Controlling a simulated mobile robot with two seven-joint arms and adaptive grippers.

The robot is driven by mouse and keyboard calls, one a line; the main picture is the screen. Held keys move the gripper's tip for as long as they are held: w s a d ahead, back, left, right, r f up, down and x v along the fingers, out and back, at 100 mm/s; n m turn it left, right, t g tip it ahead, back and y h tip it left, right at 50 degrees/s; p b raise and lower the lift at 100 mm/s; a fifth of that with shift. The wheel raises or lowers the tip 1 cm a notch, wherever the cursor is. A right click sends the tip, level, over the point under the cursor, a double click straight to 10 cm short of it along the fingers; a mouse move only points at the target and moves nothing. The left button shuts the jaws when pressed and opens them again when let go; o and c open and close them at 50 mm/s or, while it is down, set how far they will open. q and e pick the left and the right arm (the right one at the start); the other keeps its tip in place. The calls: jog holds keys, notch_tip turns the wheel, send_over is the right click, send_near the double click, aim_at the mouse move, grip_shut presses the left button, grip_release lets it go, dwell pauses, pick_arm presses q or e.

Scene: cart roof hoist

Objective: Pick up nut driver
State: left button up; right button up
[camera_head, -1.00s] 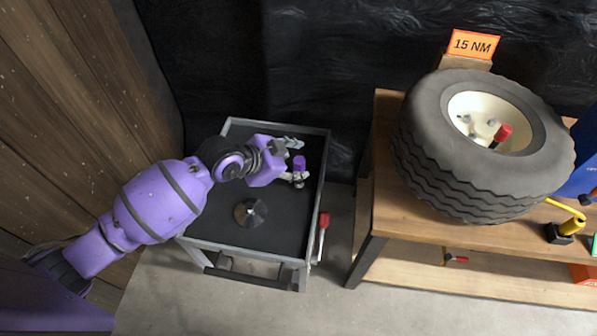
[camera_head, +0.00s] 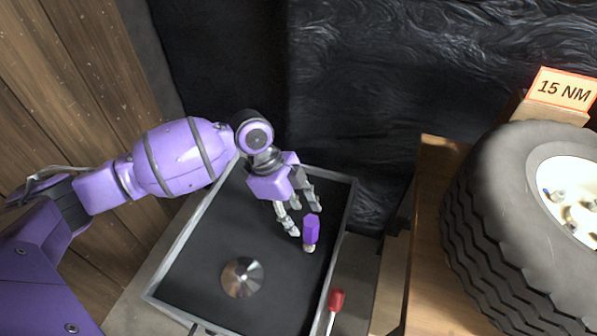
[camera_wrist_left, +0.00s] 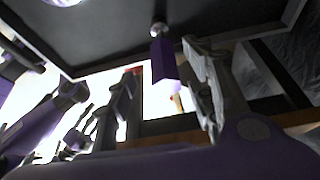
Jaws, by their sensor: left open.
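The nut driver appears to be the tool with a purple faceted handle (camera_head: 311,229) and a pale metal end, on the dark cart tray (camera_head: 205,265) near its right side. My left gripper (camera_head: 304,217) is open, its fingers pointing down at the handle from the upper left. The fingertips are close around the handle; I cannot tell whether they touch it. In the left wrist view the purple handle (camera_wrist_left: 163,62) shows between the two spread fingers, closer to the right-hand finger. My right gripper is not in view.
A shiny metal disc (camera_head: 242,277) lies on the tray. A red-handled lever (camera_head: 335,301) is beside the cart's right edge. A wooden bench (camera_head: 433,210) at right holds a large tyre (camera_head: 490,230) and a "15 NM" sign (camera_head: 563,89). A wooden wall is at left.

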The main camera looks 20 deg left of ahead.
aim_at(311, 229)
pick_arm(q)
jog(key=x, duration=0.2)
jog(key=shift+d+f, duration=0.2)
jog(key=shift+d, duration=0.25)
jog(key=x, duration=0.4)
jog(key=shift+w+d+f+b, duration=0.15)
jog(key=shift+w+f+b, duration=0.05)
jog(key=shift+w+b, duration=0.2)
jog(key=shift+r, duration=0.1)
grip_shut()
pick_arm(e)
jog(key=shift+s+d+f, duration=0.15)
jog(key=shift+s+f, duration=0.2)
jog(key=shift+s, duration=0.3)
